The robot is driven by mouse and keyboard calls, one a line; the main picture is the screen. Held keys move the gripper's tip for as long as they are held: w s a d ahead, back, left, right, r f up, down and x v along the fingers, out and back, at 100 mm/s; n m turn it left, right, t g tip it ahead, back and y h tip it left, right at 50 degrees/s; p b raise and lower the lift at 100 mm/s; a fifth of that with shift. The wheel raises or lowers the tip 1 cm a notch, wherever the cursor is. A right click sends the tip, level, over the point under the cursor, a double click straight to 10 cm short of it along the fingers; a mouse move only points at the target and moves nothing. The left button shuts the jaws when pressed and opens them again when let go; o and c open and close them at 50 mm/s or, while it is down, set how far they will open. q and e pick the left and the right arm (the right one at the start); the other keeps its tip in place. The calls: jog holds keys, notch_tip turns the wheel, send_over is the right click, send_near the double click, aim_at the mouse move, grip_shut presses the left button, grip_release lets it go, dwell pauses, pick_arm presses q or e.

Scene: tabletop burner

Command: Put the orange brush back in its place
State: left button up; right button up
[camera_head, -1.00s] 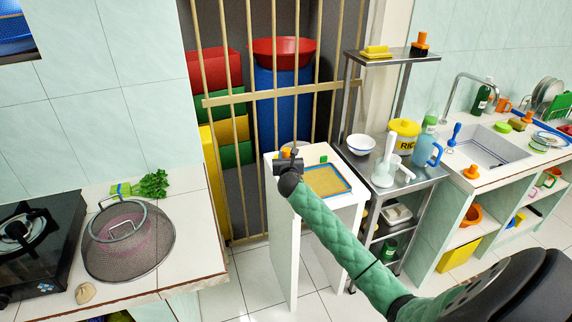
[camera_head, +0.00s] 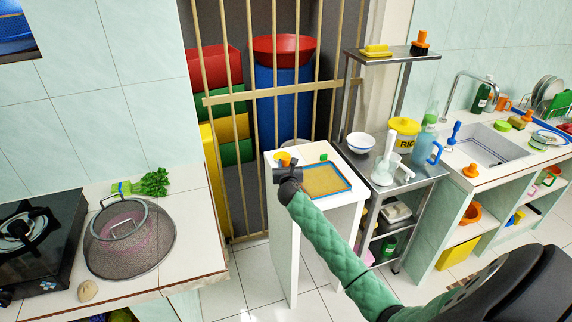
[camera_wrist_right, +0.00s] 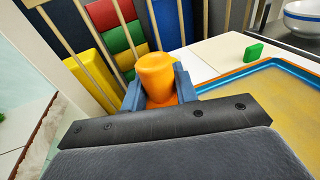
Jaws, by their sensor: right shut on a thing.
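My right gripper (camera_head: 286,166) is over the back left part of a white stand. In the right wrist view its blue-grey fingers (camera_wrist_right: 159,92) are shut on an orange, rounded piece that I take for the orange brush (camera_wrist_right: 157,72). Its lower part is hidden by the gripper, so I see no bristles. In the head view only a bit of the orange brush (camera_head: 283,157) shows above the gripper. I cannot tell whether it touches the stand. My left gripper is not in view.
The white stand (camera_head: 292,215) carries a blue-rimmed tray (camera_head: 345,178) and a small green block (camera_head: 323,157). A barred gate (camera_head: 255,93) rises behind. A metal rack (camera_head: 408,180) with a bowl (camera_head: 361,143) stands to the right. Another orange-topped brush (camera_head: 420,44) is on its top shelf.

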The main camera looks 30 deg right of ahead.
jog(key=shift+f, duration=0.15)
jog(key=o, duration=1.1)
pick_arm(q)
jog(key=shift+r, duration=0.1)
pick_arm(e)
jog(key=shift+r, duration=0.5)
jog(key=shift+s+a+f, duration=0.2)
jog(key=shift+s+a, duration=0.05)
jog(key=shift+s, duration=0.25)
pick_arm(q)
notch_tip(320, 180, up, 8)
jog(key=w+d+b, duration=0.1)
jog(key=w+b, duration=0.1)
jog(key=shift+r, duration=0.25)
pick_arm(e)
jog(key=v, duration=1.1)
jog(key=shift+r, duration=0.1)
